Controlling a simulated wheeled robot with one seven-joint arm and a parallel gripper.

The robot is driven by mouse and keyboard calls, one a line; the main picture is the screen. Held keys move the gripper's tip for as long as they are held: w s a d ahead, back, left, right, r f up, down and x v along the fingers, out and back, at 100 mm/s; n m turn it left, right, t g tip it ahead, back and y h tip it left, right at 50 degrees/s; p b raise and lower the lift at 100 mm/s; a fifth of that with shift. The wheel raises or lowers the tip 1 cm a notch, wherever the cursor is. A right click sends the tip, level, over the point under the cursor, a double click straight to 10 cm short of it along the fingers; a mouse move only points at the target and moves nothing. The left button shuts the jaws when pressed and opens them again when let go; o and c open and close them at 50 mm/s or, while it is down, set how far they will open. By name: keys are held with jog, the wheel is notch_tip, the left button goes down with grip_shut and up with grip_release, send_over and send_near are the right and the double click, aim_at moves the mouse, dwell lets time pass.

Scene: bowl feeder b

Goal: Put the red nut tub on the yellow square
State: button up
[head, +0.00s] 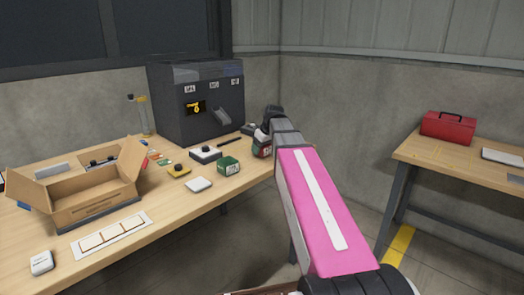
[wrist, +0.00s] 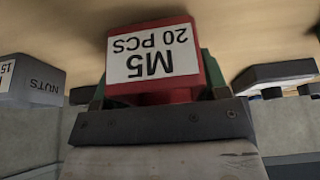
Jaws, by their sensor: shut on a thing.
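The red nut tub (wrist: 193,50) fills the middle of the wrist view, with a white label reading "M5 20 PCS". My gripper (wrist: 152,97) is shut on it, with green parts showing at both sides of the tub. In the head view the red tub (head: 262,148) shows partly behind my arm, at the right end of the workbench. I cannot tell whether it touches the bench. I cannot clearly make out a yellow square; a small yellow block with a dark knob (head: 179,171) sits on the bench.
A green tub (head: 229,165) stands close left of the red tub. A white-and-black box (head: 205,154), a pale block (head: 198,184), an open carton (head: 95,205) and a dark cabinet (head: 180,110) occupy the workbench (head: 150,255). A red toolbox (head: 448,127) sits on another table.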

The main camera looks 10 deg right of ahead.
jog(key=r, duration=0.2)
jog(key=a+r, duration=0.1)
jog(key=shift+s+r, duration=0.35)
jog(key=shift+r, duration=0.05)
jog(key=s+a+r, duration=0.5)
jog(key=a+r, duration=0.1)
jog(key=a, duration=0.2)
jog(key=w+a, duration=1)
jog(key=w, duration=0.2)
send_over(233, 144)
jog(key=s, duration=0.2)
jog(key=f, duration=0.6)
jog(key=shift+w+d+f, duration=0.1)
jog(key=shift+d, duration=0.1)
jog(key=shift+w+d+f, duration=0.15)
jog(key=shift+d+f, duration=0.1)
jog(key=shift+f, duration=1.95)
jog(key=o, duration=1)
jog(key=shift+f, duration=0.1)
